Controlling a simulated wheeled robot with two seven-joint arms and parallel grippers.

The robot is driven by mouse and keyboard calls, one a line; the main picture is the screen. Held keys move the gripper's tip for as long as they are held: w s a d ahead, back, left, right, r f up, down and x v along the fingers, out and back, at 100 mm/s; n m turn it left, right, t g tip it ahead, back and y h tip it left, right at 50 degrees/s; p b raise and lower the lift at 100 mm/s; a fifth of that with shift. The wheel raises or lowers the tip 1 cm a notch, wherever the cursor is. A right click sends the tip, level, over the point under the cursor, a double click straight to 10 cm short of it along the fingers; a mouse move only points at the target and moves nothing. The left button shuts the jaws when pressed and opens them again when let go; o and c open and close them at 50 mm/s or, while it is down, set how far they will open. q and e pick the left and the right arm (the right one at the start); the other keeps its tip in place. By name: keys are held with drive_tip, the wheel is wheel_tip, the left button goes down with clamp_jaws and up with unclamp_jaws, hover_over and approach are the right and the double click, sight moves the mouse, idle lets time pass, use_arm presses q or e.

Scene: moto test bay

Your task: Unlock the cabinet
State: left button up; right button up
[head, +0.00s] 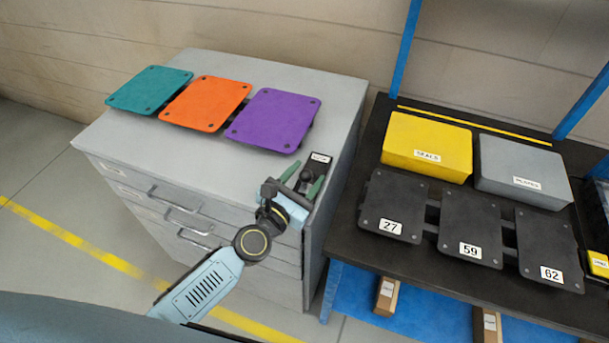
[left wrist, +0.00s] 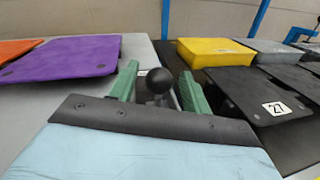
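The grey cabinet (head: 215,150) stands left of the dark bench, with drawers and handles on its front. A black fitting with a small white label (head: 320,158) sits at its right front top corner. My left gripper (head: 303,181) is at that corner, its green fingers apart. In the left wrist view a black ball knob (left wrist: 158,80) stands between the two green fingers (left wrist: 160,88), with a narrow gap on each side. The knob's base is hidden behind my gripper. My right gripper is not in view.
Teal (head: 149,90), orange (head: 206,104) and purple (head: 273,120) plates lie on the cabinet top. The bench (head: 345,240) at right holds a yellow box (head: 427,146), a grey box (head: 524,170) and black plates numbered 27 (head: 393,200), 59 (head: 471,225) and 62 (head: 549,248).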

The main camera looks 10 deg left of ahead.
use_arm(q)
drive_tip(key=b+v, duration=0.2)
drive_tip(key=v, duration=1.1)
drive_tip(key=shift+s, duration=0.15)
